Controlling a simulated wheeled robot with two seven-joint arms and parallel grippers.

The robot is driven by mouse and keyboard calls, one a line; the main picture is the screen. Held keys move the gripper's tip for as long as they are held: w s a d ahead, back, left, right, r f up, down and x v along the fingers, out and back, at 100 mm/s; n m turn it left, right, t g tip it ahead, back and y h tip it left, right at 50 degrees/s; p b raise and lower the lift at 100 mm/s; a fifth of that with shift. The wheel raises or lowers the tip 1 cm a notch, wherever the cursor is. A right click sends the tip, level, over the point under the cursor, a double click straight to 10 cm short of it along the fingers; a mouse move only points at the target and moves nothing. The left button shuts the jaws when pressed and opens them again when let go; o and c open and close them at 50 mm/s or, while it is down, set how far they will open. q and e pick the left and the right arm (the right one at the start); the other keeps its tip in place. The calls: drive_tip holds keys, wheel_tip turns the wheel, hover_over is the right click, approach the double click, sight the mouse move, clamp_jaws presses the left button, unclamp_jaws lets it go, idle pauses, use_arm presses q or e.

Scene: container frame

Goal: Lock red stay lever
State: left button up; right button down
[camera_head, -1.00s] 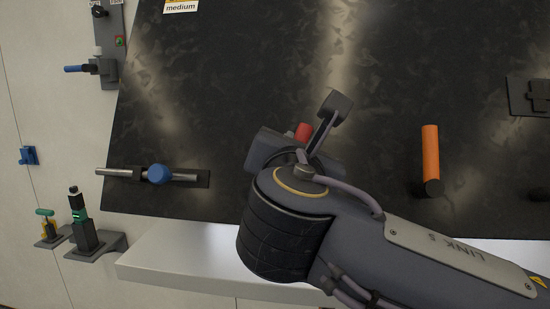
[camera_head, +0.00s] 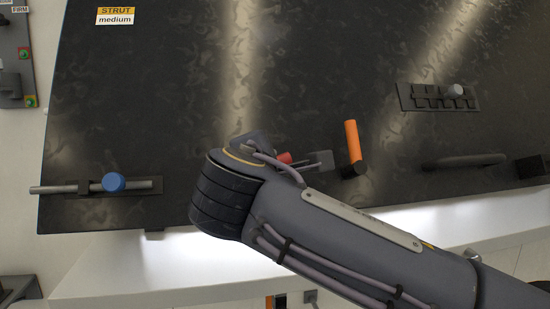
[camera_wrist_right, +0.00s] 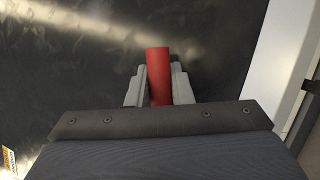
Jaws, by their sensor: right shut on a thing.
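The red lever (camera_wrist_right: 158,60) stands out from the dark panel between the two grey fingers of my right gripper (camera_wrist_right: 159,71) in the right wrist view. The fingers are shut on its handle, one on each side. In the head view only a small red piece of the lever (camera_head: 284,158) shows beside my right wrist. The lever's base is hidden behind my gripper and arm. My left gripper is in neither view.
An orange handle (camera_head: 352,142) stands on the dark panel (camera_head: 170,80) close to the right of the red lever. A sliding bolt with a blue knob (camera_head: 114,182) is at left. A black latch block (camera_head: 438,97) is farther right. A pale ledge (camera_head: 130,265) runs below.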

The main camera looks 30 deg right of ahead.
drive_tip(key=shift+s+f+m+g+h, duration=0.2)
drive_tip(key=shift+f+m+g, duration=0.3)
drive_tip(key=shift+m, duration=0.5)
drive_tip(key=shift+s+f+m+g+h, duration=0.15)
drive_tip(key=shift+f+m+g, duration=0.3)
drive_tip(key=shift+m, duration=0.55)
drive_tip(key=c, duration=1.3)
unclamp_jaws()
drive_tip(key=shift+r, duration=0.1)
drive_tip(key=v, duration=0.7)
drive_tip(key=shift+s+a, duration=0.2)
drive_tip(key=shift+s, duration=0.15)
drive_tip(key=shift+r, duration=0.15)
